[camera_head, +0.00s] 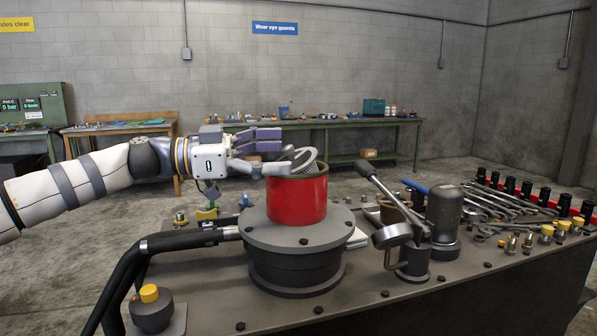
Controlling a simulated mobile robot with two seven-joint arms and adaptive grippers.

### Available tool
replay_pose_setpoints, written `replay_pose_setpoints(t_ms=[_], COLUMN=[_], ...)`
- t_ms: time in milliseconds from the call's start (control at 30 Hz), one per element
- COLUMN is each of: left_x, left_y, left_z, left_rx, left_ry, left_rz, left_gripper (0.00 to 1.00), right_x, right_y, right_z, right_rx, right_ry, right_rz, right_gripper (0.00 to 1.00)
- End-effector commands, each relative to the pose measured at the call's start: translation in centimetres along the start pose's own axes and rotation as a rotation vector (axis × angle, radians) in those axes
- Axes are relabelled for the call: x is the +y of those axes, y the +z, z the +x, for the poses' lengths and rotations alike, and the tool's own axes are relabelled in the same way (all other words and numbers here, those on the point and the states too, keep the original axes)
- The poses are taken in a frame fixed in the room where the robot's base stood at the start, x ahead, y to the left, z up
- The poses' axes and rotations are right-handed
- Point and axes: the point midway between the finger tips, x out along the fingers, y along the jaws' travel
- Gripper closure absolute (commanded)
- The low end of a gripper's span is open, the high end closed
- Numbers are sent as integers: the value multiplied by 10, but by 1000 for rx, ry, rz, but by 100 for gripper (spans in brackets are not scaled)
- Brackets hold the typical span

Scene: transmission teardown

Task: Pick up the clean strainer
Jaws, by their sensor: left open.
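My left gripper (268,155) reaches in from the left with its fingers spread open, just above and left of the red cylinder's open top. A round grey metal part with a ridged rim (303,161), which may be the strainer, sits tilted at the mouth of the red cylinder (297,200). The lower finger overlaps its left side in the picture; I cannot tell whether they touch. The red cylinder stands on a dark bolted flange (297,234) on the metal bench. My right gripper is not in view.
The metal bench top (400,305) carries a lever device (392,205), a dark capped cylinder (443,213), several wrenches (487,203) and a row of black sockets (525,189) at right. A black hose (128,262) runs at left. A green workbench (345,123) stands behind.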

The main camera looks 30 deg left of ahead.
Motion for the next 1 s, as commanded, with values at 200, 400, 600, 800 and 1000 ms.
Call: replay_pose_setpoints(t_ms=[200, 400, 600, 800, 1000], left_x=[0, 0, 1, 1, 0], left_y=[0, 0, 1, 2, -5], left_z=[-1, -1, 0, 0, 0], left_rx=[1, 1, -1, -3, -3], left_ry=[-1, 0, 3, 4, 6], left_rz=[0, 0, -1, -1, 1], left_gripper=[21, 66, 100, 100, 100], right_x=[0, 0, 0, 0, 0], right_y=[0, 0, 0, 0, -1], right_z=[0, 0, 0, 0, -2], right_rx=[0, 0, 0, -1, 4], right_ry=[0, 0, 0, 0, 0], right_rz=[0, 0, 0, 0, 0], right_gripper=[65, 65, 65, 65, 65])
